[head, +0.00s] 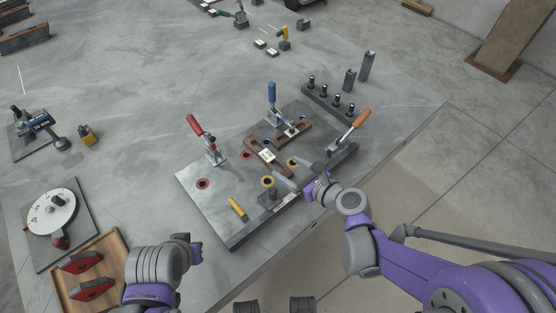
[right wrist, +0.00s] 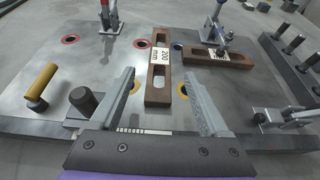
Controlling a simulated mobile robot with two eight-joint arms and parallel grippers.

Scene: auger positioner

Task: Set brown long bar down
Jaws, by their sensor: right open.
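The brown long bar (right wrist: 158,80), slotted and with a white "200 mm" label, lies flat on the grey fixture plate (right wrist: 55,50). It also shows in the head view (head: 257,148). My right gripper (right wrist: 163,103) is open, with one finger on each side of the bar's near part and visible gaps between. In the head view the right gripper (head: 297,174) is over the plate's near right part. A second brown bar (right wrist: 205,57) lies crosswise at the long bar's right. My left arm's end (head: 194,252) is at the lower left; its fingers are hidden.
A red-handled clamp (head: 200,135), a blue-handled clamp (head: 272,100) and an orange-handled clamp (head: 350,132) stand around the bars. A yellow-handled pin (head: 237,208) and a dark knob (head: 271,196) are near the front. A block with several pegs (head: 320,95) stands behind.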

